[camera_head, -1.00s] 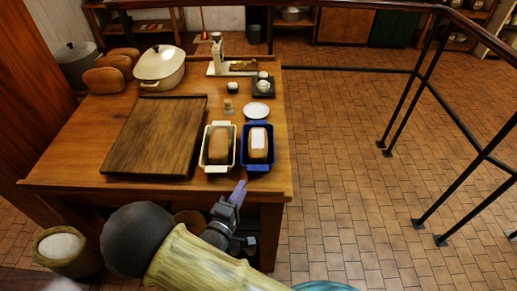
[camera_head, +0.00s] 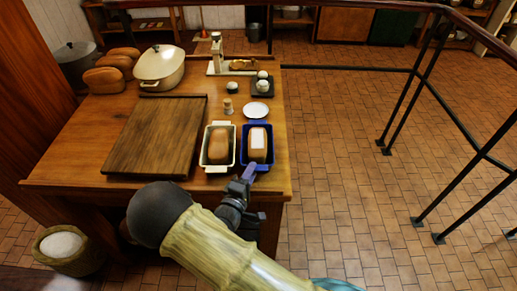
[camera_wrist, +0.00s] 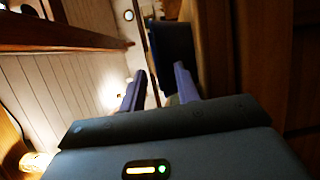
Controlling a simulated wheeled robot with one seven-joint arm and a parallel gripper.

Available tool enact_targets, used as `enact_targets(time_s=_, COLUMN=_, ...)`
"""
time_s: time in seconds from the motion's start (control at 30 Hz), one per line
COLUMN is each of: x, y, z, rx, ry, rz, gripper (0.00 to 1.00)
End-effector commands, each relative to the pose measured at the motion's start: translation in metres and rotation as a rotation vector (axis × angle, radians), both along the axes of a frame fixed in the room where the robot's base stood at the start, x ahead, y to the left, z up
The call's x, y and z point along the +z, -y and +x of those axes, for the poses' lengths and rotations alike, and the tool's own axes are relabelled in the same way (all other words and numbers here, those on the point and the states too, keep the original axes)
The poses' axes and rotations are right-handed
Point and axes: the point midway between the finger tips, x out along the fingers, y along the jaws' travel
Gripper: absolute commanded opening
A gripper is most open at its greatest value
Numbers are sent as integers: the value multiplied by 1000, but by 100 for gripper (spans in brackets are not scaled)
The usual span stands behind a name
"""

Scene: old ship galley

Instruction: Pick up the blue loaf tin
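The blue loaf tin (camera_head: 270,156) stands near the front right of the wooden table, with a brown loaf (camera_head: 257,148) marked by a white top in it. A cream loaf tin (camera_head: 207,165) with a plain brown loaf stands just to its left. My gripper (camera_head: 248,174) is at the near end of the blue tin, by the table's front edge. In the wrist view my gripper (camera_wrist: 161,88) has its two purple fingers apart with a gap between them. A dark blue surface (camera_wrist: 174,48), likely the tin's end, lies just beyond the fingers. Whether they touch it cannot be told.
A dark wooden board (camera_head: 155,137) lies left of the tins. A white saucer (camera_head: 256,110), a small shaker (camera_head: 228,106) and a dark egg tray (camera_head: 263,92) stand behind. A black railing (camera_head: 400,110) runs at right; the tiled floor between is clear.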

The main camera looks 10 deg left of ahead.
Motion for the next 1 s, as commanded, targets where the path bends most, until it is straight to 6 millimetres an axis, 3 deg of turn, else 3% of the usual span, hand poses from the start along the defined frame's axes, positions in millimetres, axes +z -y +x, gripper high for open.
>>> enact_targets(time_s=0.5, x=0, y=0, z=0, rx=0, ry=0, rz=0, gripper=32)
enact_targets(time_s=0.67, x=0, y=0, z=0, rx=1, ry=0, rz=0, gripper=0)
enact_targets(time_s=1.0, x=1, y=2, z=2, rx=-3, ry=3, rz=1, gripper=0)
